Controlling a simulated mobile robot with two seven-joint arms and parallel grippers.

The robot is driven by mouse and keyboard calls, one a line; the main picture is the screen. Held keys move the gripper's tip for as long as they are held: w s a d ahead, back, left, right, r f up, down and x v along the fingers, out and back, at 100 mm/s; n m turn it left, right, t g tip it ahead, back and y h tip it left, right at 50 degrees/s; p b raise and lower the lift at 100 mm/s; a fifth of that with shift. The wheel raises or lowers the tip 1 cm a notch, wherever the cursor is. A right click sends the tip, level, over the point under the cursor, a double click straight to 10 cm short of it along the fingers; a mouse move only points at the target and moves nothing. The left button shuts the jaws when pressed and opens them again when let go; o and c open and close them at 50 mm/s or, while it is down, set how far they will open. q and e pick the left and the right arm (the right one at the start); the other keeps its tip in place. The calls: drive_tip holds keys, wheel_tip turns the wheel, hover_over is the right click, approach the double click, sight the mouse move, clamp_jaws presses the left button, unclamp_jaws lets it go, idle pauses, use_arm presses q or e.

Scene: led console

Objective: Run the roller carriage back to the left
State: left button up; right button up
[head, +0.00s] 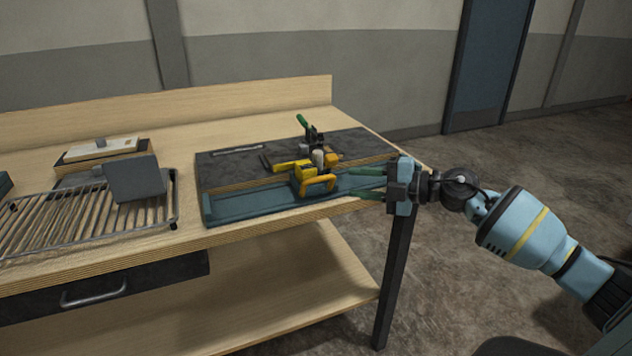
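The roller carriage (316,184), a yellow piece with a handle-like front, sits on a blue rail tray (250,208) along the bench's front edge. It is right of the tray's middle. My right gripper (350,182) comes in from the right, its two green fingers spread apart and pointing left at the carriage. The fingertips look a little short of the carriage, with nothing visible between them; I cannot tell the exact gap. My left gripper is not in view.
A dark slab (232,168) lies behind the tray, with a green-handled clamp (306,124) at its back right. A wire rack (60,222), a grey block (135,180) and a white-topped box (100,149) are at left. The bench ends just right of the tray.

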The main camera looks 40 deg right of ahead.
sight(325, 179)
drive_tip(key=shift+a+r, duration=0.1)
drive_tip(key=shift+r, duration=0.1)
drive_tip(key=shift+p+x, duration=0.45)
drive_tip(key=shift+x, duration=3.35)
drive_tip(key=shift+f, duration=0.1)
clamp_jaws()
